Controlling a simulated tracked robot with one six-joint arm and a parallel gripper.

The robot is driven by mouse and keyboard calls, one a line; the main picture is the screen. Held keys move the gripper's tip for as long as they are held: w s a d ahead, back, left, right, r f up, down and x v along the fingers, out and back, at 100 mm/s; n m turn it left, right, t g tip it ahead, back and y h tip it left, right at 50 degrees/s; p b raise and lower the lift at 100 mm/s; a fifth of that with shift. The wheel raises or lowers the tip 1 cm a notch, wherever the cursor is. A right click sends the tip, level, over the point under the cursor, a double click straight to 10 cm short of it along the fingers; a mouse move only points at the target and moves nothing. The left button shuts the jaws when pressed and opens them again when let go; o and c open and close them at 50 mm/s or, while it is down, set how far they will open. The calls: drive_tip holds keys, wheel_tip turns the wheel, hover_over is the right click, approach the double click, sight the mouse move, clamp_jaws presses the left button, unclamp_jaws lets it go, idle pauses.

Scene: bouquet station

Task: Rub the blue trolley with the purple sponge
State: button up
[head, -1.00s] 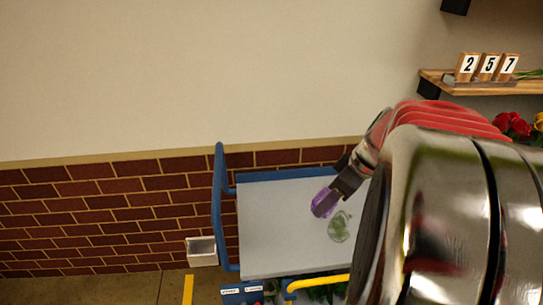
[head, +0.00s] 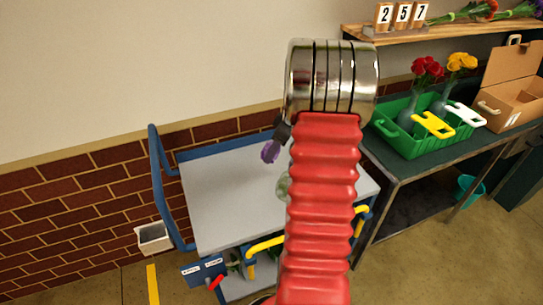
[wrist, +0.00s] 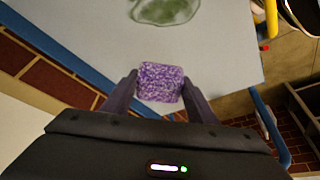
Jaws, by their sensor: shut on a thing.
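The blue trolley (head: 225,195) has a pale grey top and blue rails. A green smear (head: 282,187) lies on its top, partly hidden behind my arm in the head view; it also shows at the upper edge of the wrist view (wrist: 165,9). My gripper (wrist: 161,88) is shut on the purple sponge (wrist: 160,80), which sits between both fingers. In the head view the sponge (head: 270,152) is over the back part of the top, apart from the smear. I cannot tell whether it touches the surface.
A green crate (head: 415,146) with red and yellow flowers stands on a dark table at right, beside a cardboard box (head: 515,82). A shelf (head: 450,30) with number blocks is above. A brick wall (head: 70,190) runs behind the trolley. A grey bin (head: 153,238) is at its left.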

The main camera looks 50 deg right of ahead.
drive_tip(key=w+d+f, duration=0.2)
drive_tip(key=d+f, duration=0.1)
drive_tip(key=f, duration=0.3)
drive_tip(key=shift+w+d, duration=0.2)
drive_tip(key=shift+w, duration=0.15)
